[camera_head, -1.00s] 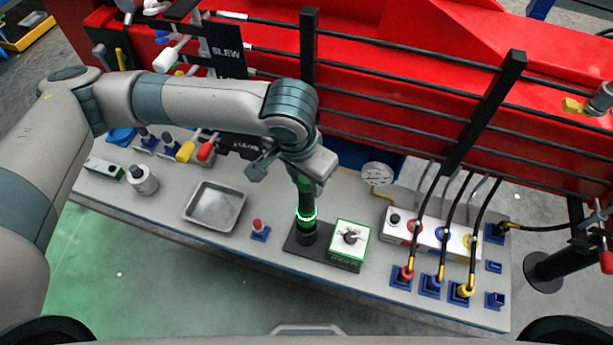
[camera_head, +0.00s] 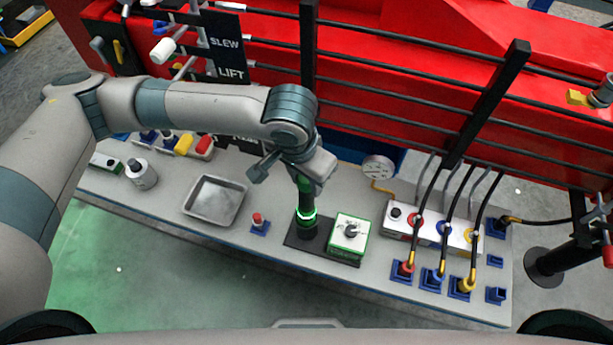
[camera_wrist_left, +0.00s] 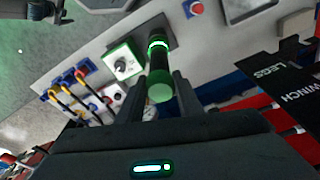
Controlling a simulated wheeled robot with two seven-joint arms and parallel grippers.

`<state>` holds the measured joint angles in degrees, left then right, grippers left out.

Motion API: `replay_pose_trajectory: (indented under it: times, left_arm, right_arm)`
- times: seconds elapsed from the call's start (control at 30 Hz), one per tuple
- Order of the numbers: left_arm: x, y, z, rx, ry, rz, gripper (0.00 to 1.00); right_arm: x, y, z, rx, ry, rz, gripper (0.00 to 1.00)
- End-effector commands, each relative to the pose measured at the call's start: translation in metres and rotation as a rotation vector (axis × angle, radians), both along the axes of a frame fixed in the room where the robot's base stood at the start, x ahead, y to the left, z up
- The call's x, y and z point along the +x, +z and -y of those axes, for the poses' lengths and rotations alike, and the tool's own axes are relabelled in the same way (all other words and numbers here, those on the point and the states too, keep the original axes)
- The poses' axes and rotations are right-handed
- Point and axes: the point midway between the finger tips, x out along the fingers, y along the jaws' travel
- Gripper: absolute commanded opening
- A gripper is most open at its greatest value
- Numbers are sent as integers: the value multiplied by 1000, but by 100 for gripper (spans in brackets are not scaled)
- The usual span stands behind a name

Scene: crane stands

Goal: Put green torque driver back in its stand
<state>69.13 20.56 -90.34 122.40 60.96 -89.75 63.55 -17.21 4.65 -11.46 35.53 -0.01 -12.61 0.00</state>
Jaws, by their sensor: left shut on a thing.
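The green torque driver (camera_head: 306,200), dark with a glowing green ring, is upright on the bench. My left gripper (camera_head: 304,175) is shut on its upper part. In the left wrist view the driver's green end (camera_wrist_left: 160,90) lies between my two fingers. The stand is a black base plate (camera_head: 292,243), and the driver's lower end is at the dark round part on its left. I cannot tell whether it is fully seated there. A green and white box with a dial (camera_head: 350,236) sits on the plate's right. My right gripper is not in view.
A metal tray (camera_head: 215,201) and a red button (camera_head: 258,220) lie left of the stand. A hose panel (camera_head: 430,230) with several plugged hoses is on the right. A gauge (camera_head: 378,168) and black rails (camera_head: 484,105) stand behind. The bench front (camera_head: 190,222) is clear.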

Motion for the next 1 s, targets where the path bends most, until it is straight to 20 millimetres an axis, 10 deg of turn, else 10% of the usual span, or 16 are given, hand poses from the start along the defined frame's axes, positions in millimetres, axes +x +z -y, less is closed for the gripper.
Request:
replay_pose_trajectory:
  times: [0.87,0.9,1.0]
  left_arm:
    - [0,-25,0,-1,0,2,0]
    - [1,-25,0,-1,0,2,35]
    - [1,-24,0,-1,0,2,54]
  right_arm:
    - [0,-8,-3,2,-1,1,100]
    - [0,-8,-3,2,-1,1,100]
    - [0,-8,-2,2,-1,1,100]
